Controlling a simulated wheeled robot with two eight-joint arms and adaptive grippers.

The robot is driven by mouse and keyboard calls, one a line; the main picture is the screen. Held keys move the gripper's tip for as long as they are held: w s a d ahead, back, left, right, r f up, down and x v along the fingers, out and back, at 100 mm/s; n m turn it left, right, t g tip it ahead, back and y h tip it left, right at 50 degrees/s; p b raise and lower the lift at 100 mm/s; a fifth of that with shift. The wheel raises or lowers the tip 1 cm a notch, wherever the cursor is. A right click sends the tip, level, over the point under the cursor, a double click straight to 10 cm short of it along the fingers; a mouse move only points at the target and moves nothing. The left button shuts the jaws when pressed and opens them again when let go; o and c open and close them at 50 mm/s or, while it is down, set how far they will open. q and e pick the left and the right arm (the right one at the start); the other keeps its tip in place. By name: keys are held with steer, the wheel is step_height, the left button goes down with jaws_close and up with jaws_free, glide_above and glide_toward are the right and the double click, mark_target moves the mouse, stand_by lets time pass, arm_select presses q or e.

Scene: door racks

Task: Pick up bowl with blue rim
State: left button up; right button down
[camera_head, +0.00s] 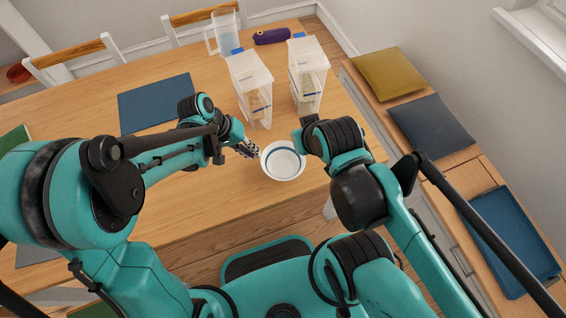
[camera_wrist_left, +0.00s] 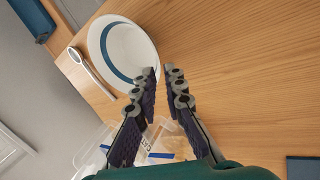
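The white bowl with a blue rim band (camera_head: 283,160) stands upright on the wooden table near its right front edge. It also shows in the left wrist view (camera_wrist_left: 122,50), at upper left of my fingers. My left gripper (camera_head: 257,153) is at the bowl's left edge in the head view. In the left wrist view its two fingertips (camera_wrist_left: 159,71) are a narrow gap apart, close to the bowl's rim; whether they touch it I cannot tell. My right arm reaches over the table to the right of the bowl, and its gripper is hidden.
Two clear cereal containers (camera_head: 252,88) (camera_head: 309,75) stand behind the bowl. A pitcher (camera_head: 223,33) and a purple case (camera_head: 272,36) are farther back. A blue placemat (camera_head: 156,102) lies left. A spoon (camera_wrist_left: 90,74) lies beside the bowl. A bench with cushions (camera_head: 432,128) is right.

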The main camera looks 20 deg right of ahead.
mark_target(271, 167)
arm_select(q)
steer(key=shift+g, duration=0.3)
steer(key=x, duration=0.2)
steer(key=b+x, duration=0.1)
steer(key=x, duration=0.1)
steer(key=shift+s+d, duration=0.15)
steer(key=shift+d, duration=0.15)
steer(key=b+x, duration=0.2)
steer(key=x, duration=0.3)
steer(key=shift+d+f+b, duration=0.1)
steer(key=shift+b, duration=0.3)
jaws_close()
steer(key=shift+r+p, duration=0.35)
steer(key=shift+r, duration=0.2)
steer(key=r, duration=0.1)
steer(key=r+p, duration=0.2)
steer(key=r, duration=0.1)
steer(key=shift+a, duration=0.25)
steer(key=s+a+r+p, duration=0.3)
steer(key=s+a+r, duration=0.3)
steer(key=a, duration=0.3)
steer(key=shift+a+p, duration=0.15)
steer(key=shift+p, duration=0.15)
